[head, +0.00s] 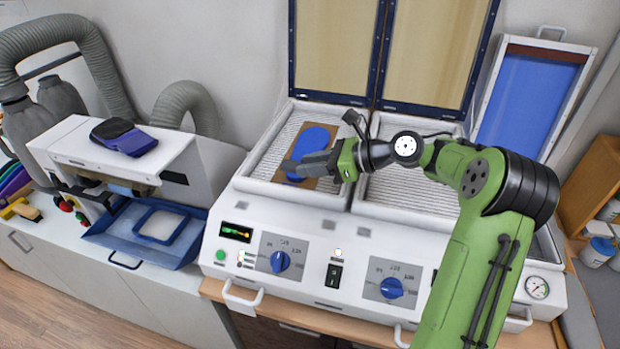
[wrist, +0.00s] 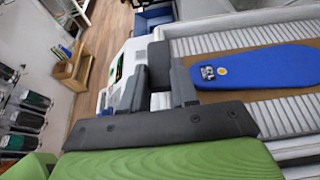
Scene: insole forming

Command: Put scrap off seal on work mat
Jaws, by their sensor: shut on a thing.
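My gripper (head: 300,166) reaches left over the left bay of the white forming machine, above the near part of a blue insole. In the wrist view its two grey fingers (wrist: 160,88) are shut on a small dark grey piece (wrist: 158,54), which shows between and past the fingertips; it looks like the scrap. The blue insole (head: 312,140) lies on a brown board (head: 294,135) in the bay; the wrist view shows a printed patch and yellow dot on it. The bay's pale rim (head: 262,150) is clear where seen. I cannot make out a work mat.
Two framed lids (head: 335,45) stand open behind the bays. A blue-faced framed panel (head: 520,100) leans at the right. At the left are a grinder with a dark shoe (head: 125,137) on top, a blue tray (head: 185,245) and grey hoses. Knobs line the machine front.

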